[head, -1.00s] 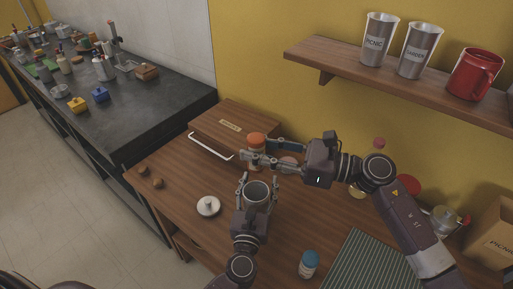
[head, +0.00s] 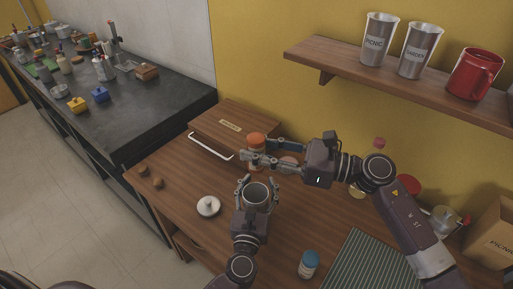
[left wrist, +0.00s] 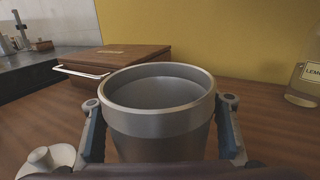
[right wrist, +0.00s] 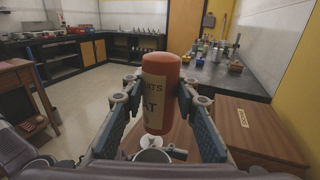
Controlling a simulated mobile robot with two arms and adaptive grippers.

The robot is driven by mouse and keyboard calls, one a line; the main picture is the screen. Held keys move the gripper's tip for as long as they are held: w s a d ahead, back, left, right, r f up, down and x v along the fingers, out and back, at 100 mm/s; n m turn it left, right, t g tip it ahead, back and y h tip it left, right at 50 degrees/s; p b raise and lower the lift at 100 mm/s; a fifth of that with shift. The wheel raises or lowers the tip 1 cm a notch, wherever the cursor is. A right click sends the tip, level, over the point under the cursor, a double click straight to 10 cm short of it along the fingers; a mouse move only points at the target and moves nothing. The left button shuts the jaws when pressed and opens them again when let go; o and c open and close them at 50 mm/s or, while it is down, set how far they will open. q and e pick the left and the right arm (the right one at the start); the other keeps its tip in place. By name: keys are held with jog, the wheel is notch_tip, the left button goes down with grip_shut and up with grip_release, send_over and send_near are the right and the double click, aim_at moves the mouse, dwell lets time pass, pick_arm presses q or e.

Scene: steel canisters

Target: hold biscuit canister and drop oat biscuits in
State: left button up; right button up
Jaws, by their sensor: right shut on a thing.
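The steel canister (head: 257,196) stands upright and open on the wooden table, its inside grey in the left wrist view (left wrist: 160,92). My left gripper (head: 257,183) has its fingers on either side of the canister, with narrow gaps seeming to show in the left wrist view. In the right wrist view the jar (right wrist: 158,92) has a cream label with partly readable letters, "OAT". Its contents are hidden. A round pale lid (head: 208,206) with a knob lies left of the canister.
A wooden bread box (head: 233,118) with a white handle stands behind. Two small brown lumps (head: 150,177) lie at the table's left. A blue-capped jar (head: 309,263) and a striped mat (head: 358,262) are at front right. Labelled steel cups (head: 378,40) stand on the shelf.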

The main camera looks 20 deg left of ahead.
pick_arm(q)
jog(key=shift+s, duration=0.1)
dwell(0.3)
jog(key=shift+s+d, duration=0.1)
jog(key=shift+s, duration=0.45)
jog(key=shift+w, duration=0.2)
jog(key=shift+w, duration=0.45)
jog(key=shift+c, duration=0.4)
jog(key=c, duration=1.4)
